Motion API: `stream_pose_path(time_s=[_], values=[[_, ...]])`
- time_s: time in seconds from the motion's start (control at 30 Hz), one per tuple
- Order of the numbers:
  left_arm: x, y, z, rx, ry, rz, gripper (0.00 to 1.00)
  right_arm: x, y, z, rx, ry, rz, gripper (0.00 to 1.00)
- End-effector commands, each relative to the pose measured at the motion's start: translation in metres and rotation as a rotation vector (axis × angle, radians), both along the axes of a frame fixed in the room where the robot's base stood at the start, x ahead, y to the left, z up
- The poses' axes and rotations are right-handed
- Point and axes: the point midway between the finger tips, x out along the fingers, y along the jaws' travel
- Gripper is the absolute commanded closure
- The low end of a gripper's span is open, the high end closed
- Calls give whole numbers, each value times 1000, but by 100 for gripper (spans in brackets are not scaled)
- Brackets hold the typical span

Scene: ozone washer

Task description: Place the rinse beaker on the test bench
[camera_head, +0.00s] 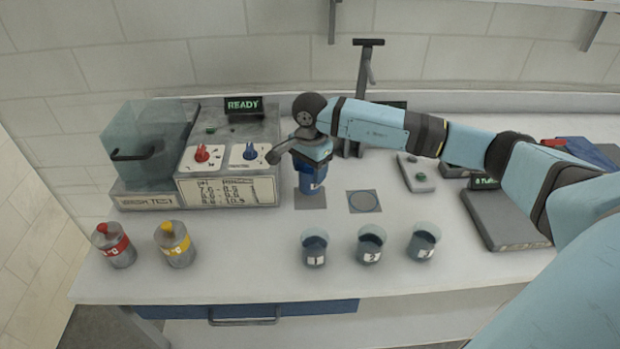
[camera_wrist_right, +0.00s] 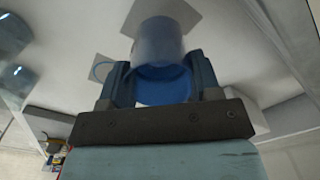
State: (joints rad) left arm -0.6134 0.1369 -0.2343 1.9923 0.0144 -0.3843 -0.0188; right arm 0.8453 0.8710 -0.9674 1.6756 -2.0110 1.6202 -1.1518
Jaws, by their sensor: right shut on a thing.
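A blue beaker with a small white label (camera_head: 313,181), which looks like the rinse beaker, is upright over a plain grey square (camera_head: 308,203) on the pale bench top (camera_head: 230,240). My right gripper (camera_head: 312,158) is shut on it from above. In the right wrist view the beaker (camera_wrist_right: 160,50) sits between the two fingers. Whether its base touches the square I cannot tell. A second grey square with a blue circle (camera_head: 364,202) lies bare just right of it. My left gripper is not in view.
A machine with a READY display (camera_head: 243,106) and a clear chamber (camera_head: 148,150) stands left of the beaker. Numbered beakers (camera_head: 315,249), (camera_head: 370,244), (camera_head: 423,242) stand in front. Red and yellow banded bottles (camera_head: 113,246), (camera_head: 175,244) are front left. A grey slab (camera_head: 505,220) lies right.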

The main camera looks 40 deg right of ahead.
Motion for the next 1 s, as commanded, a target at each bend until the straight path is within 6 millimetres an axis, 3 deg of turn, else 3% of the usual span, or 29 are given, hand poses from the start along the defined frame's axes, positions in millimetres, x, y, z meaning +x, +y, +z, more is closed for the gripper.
stream_pose_path(time_s=[0.2, 0.6, 0.63, 0.7, 0.73, 1.0], values=[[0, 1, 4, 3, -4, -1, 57, -1, 0, -32, 0, 3, 0, 75], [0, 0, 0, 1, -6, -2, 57, 0, 0, -40, 0, 0, 0, 75], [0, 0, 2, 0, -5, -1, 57, 0, 0, -39, 0, 1, 0, 38], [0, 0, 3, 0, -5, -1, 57, -1, 0, -39, 0, 1, 0, 22], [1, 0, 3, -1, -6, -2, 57, -1, 0, -39, 0, 2, 0, 17], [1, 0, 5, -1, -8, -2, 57, -1, 0, -38, 0, 2, 0, 17]])
